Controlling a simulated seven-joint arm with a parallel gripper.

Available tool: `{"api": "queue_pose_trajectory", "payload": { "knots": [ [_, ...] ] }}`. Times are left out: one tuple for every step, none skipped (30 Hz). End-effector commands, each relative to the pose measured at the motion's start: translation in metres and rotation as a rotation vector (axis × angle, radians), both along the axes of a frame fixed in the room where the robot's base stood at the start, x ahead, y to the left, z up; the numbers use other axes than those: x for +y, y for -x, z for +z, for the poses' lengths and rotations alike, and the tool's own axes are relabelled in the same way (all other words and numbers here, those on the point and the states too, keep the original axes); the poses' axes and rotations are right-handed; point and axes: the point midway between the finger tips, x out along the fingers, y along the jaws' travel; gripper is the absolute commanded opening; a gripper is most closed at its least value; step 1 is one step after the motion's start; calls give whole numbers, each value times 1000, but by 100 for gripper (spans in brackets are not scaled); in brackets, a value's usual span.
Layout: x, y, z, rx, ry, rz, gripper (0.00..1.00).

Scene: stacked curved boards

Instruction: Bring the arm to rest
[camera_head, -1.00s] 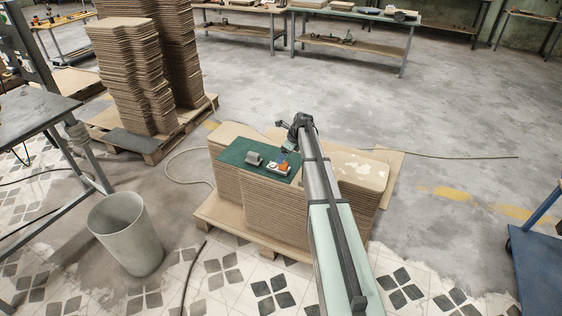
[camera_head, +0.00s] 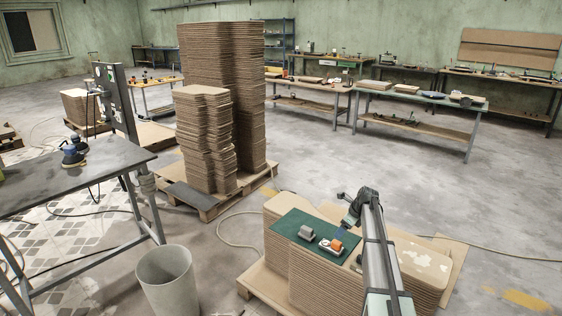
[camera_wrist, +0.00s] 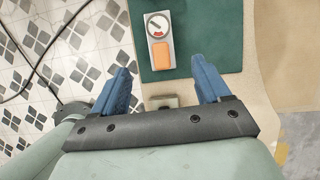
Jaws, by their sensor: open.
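My arm reaches out over the stacked curved boards (camera_head: 330,285) in the head view, with my gripper (camera_head: 347,226) at its far end, bent down beside the green mat. In the wrist view my gripper (camera_wrist: 160,65) shows two blue fingers wide apart with nothing held between them. A small grey plate with a dial and an orange block (camera_wrist: 160,55) lies on the green mat (camera_wrist: 216,45), beyond the fingers. The orange block also shows in the head view (camera_head: 351,242). A grey block (camera_head: 306,232) lies on the mat to its left.
The boards stand on a wooden pallet (camera_head: 262,285). A grey bin (camera_head: 168,285) stands to the left, near a dark-topped table (camera_head: 70,175). Taller board stacks (camera_head: 205,140) stand behind. Workbenches line the back; the floor at right is mostly clear.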

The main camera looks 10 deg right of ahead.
Motion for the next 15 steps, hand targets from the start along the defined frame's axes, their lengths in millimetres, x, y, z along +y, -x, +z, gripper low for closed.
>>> {"api": "queue_pose_trajectory", "payload": {
  "knots": [
    [0,0,0,-9,9,31,76],
    [0,0,0,-17,17,58,76],
    [0,0,0,-30,30,102,76],
    [0,0,0,-42,42,141,76],
    [0,0,0,-56,55,185,76],
    [0,-1,0,-77,75,249,76],
    [-1,-1,0,-92,91,299,76],
    [-1,-1,0,-107,110,350,76],
    [-2,-1,0,-127,136,420,76],
    [-3,-1,-1,-141,156,472,76],
    [-4,-1,-1,-154,176,523,76],
    [-5,0,-1,-172,205,594,76],
    [-6,1,-1,-184,225,646,76],
    [-6,3,-2,-196,247,698,76],
    [-8,6,-2,-211,278,770,76]
  ]
}}
